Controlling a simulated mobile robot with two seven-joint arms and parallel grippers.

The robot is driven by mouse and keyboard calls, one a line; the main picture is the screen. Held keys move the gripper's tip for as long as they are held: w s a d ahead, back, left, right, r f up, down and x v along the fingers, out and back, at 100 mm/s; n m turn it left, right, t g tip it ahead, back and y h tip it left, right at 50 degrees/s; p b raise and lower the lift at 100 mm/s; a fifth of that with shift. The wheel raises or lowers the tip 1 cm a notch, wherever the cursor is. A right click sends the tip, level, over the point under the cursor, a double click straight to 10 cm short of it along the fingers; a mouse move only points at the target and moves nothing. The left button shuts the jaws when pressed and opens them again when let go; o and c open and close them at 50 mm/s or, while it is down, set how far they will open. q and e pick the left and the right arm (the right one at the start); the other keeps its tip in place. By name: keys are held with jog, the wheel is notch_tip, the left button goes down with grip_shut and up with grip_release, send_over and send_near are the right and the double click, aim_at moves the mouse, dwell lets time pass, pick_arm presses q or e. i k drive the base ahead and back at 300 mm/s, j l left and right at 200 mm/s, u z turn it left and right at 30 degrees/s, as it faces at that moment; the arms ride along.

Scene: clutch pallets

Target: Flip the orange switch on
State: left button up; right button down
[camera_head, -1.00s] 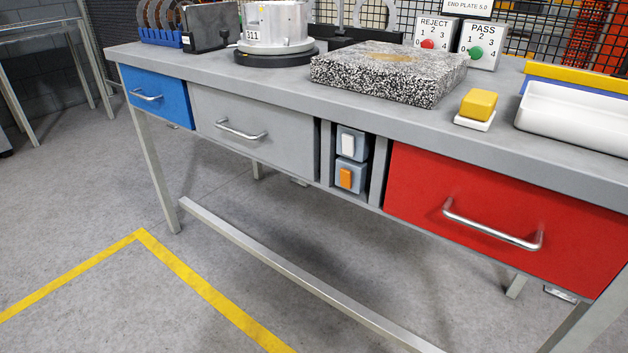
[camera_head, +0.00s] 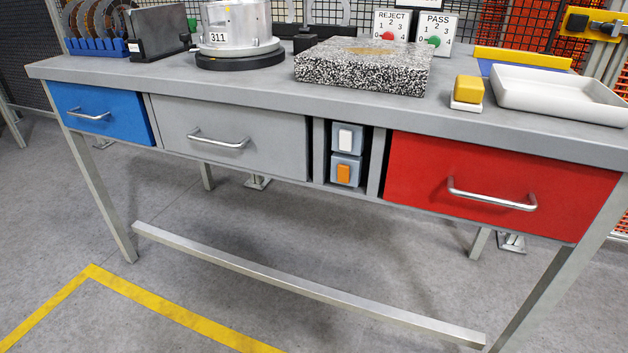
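The orange switch (camera_head: 344,174) is a small orange rocker on a light blue-grey box. It sits in the open slot under the workbench top, between the grey drawer and the red drawer. A similar box with a white switch (camera_head: 345,138) is directly above it. I cannot tell from its tilt whether the orange switch is on or off. Neither of my grippers is in view.
The workbench (camera_head: 245,84) carries a speckled stone block (camera_head: 350,72), a metal housing (camera_head: 236,25), a yellow-topped block (camera_head: 469,90) and a white tray (camera_head: 550,100). The blue drawer (camera_head: 100,112), grey drawer (camera_head: 232,140) and red drawer (camera_head: 500,185) are shut. Floor in front is clear.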

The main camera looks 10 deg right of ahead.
aim_at(343, 170)
jog(key=j, duration=1.3)
